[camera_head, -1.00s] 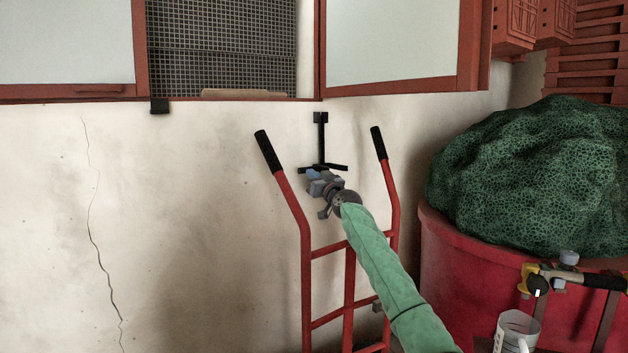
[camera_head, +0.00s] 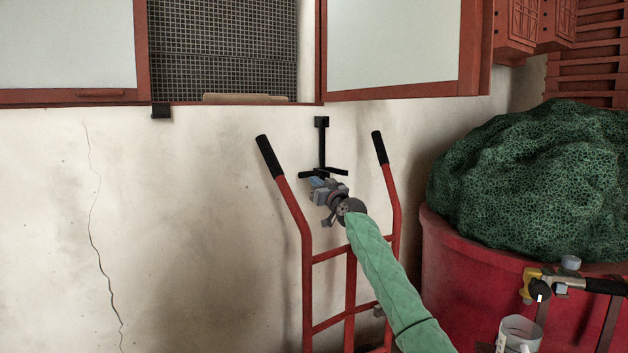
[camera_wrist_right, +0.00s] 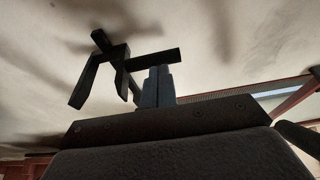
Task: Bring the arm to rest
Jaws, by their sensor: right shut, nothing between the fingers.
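My right arm in its green sleeve (camera_head: 390,280) reaches up from the lower right toward the wall. My right gripper (camera_head: 317,182) is in front of the wall, just below a black wall bracket (camera_head: 322,145) in the picture. In the right wrist view its two fingers (camera_wrist_right: 158,86) are together with nothing between them. The black bracket (camera_wrist_right: 115,58) shows there beyond the fingers, and one prong passes behind or close to their tips. I cannot tell whether they touch. My left gripper is not in view.
A red hand truck (camera_head: 306,255) with black grips stands around the arm in the picture. A red tub (camera_head: 460,270) heaped with green netting (camera_head: 530,180) is at the right. A clear measuring jug (camera_head: 519,334) is at the lower right. A window with red frames (camera_head: 400,92) is above.

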